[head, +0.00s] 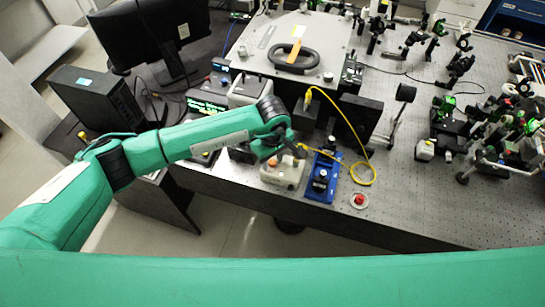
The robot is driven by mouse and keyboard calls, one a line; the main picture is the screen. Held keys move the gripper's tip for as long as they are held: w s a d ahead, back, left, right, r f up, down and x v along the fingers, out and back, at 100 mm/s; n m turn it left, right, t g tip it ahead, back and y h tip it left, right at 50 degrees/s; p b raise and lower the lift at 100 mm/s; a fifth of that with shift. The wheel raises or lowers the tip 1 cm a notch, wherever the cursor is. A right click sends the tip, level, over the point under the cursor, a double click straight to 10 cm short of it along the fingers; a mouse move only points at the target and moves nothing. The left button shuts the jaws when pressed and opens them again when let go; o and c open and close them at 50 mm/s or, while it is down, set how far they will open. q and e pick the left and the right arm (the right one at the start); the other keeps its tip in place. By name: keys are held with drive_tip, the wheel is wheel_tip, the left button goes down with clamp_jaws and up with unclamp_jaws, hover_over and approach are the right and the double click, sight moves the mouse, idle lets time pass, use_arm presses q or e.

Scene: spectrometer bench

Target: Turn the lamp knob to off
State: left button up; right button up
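My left gripper (287,145) hangs just above a small cream-coloured box (290,177) near the front edge of the bench. Its fingers are small, dark and partly hidden by my own wrist, so I cannot tell whether they are open or shut. An orange part (272,162) shows on top of the cream box, close below the gripper. I cannot tell for certain which part is the lamp knob, nor whether the gripper touches anything. My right gripper is not in view.
A blue device (322,178) with black parts stands just right of the cream box. A yellow cable (362,180) loops beside it, near a red button (359,199). A black box (360,115) stands behind. Optical mounts crowd the right; the bench's front middle (420,205) is clear.

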use_arm(q)
clamp_jaws()
drive_tip(key=shift+f+n+b, duration=0.15)
drive_tip(key=shift+n+b, duration=0.15)
drive_tip(key=shift+b, duration=0.45)
drive_tip(key=n+b, duration=0.7)
drive_tip(key=b, duration=0.3)
drive_tip(key=shift+f, duration=0.1)
drive_tip(key=shift+r+n+b, duration=0.25)
drive_tip(key=shift+n+b, duration=1.05)
drive_tip(key=shift+b, duration=0.35)
drive_tip(key=shift+o, duration=0.7)
unclamp_jaws()
